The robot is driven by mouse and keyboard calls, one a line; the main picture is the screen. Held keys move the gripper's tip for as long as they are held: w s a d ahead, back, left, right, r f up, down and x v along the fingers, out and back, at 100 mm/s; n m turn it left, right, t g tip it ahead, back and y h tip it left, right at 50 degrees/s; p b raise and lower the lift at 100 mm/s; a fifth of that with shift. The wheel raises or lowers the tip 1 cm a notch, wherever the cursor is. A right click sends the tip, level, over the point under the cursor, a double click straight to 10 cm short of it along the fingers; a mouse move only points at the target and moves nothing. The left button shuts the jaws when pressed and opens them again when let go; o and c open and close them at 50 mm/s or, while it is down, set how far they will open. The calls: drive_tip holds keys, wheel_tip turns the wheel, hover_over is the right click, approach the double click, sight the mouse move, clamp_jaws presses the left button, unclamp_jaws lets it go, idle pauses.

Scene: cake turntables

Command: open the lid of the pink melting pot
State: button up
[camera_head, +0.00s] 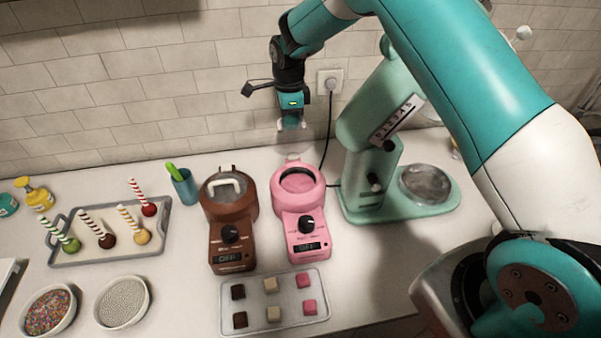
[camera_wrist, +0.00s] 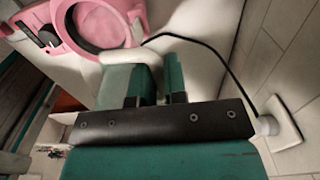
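The pink melting pot (camera_head: 301,206) stands on the counter, right of the brown pot. Its round top shows a pink disc inside a darker ring, with no handle visible across it. A pale piece (camera_head: 293,159) shows at its back rim; I cannot tell whether it is part of the lid. My gripper (camera_head: 291,124) hangs above and behind the pot, pointing down. In the wrist view the pink pot is at upper left, beyond my teal fingers (camera_wrist: 160,84). A narrow gap shows between the fingers. A pale curved piece (camera_wrist: 128,58) overlaps the left fingertip; its nature is unclear.
The brown melting pot (camera_head: 230,230) is close at the left, with a white handle on top. A mint mixer (camera_head: 362,150) stands at the right. A tray of cubes (camera_head: 287,314) lies in front. A power cord (camera_head: 331,120) runs from the wall socket behind the pot.

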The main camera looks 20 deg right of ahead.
drive_tip(key=shift+w+d+f+b, duration=0.15)
drive_tip(key=shift+w+f, duration=0.15)
drive_tip(key=shift+w, duration=0.25)
drive_tip(key=shift+w+d+f+b, duration=0.15)
drive_tip(key=shift+w+f, duration=0.1)
drive_tip(key=shift+w, duration=0.35)
drive_tip(key=shift+w+d+f+b, duration=0.15)
drive_tip(key=shift+w+f, duration=0.15)
drive_tip(key=shift+w, duration=0.25)
drive_tip(key=shift+a, duration=0.1)
drive_tip(key=o, duration=1.2)
wheel_tip(320, 180, up, 7)
drive_tip(key=p, duration=0.4)
